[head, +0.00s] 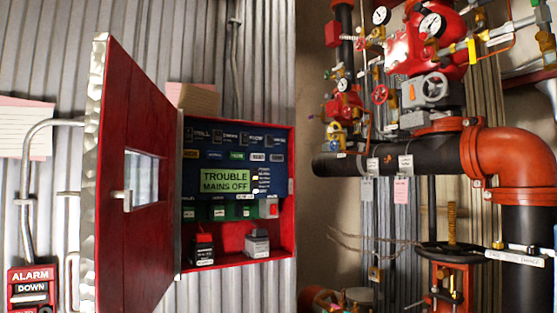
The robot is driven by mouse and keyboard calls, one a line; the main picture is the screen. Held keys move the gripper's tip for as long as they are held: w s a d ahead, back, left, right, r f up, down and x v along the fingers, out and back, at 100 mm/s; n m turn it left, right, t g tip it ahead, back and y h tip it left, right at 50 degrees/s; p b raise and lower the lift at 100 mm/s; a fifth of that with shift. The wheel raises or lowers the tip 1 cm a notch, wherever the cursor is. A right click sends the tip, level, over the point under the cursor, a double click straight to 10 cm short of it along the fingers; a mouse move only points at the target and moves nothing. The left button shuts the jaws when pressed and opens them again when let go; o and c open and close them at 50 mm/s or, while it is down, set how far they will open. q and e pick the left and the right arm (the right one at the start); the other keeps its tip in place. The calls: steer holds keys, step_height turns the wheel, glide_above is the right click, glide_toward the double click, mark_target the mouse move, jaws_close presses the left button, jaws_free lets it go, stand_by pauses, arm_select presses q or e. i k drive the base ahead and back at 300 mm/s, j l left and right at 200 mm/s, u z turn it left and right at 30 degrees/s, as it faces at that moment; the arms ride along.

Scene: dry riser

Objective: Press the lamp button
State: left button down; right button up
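A red alarm cabinet (291,190) hangs on the corrugated wall, left of the picture's middle. Its red door (118,240) stands open to the left, with a small window and a pale handle (122,198). Inside is a dark blue control panel (233,160). Its green display (225,181) reads "TROUBLE MAINS OFF". Small labelled buttons sit above the display, and a green strip (232,210) with pale buttons lies below it, ending in a red piece (268,208) at the right. The labels are too small to tell which is the lamp button. Neither gripper is in view.
A red alarm box (33,287) and grey conduit (28,180) are at the far left. Red valves, gauges and a thick black pipe (345,164) fill the right. The space before the panel looks clear.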

mark_target(273, 158)
steer(key=k+l, duration=0.1)
steer(key=l, duration=0.7)
steer(key=i+l, duration=0.6)
steer(key=l, duration=0.25)
steer(key=i+j, duration=0.1)
steer(key=i, duration=0.85)
steer(key=l+z, duration=0.05)
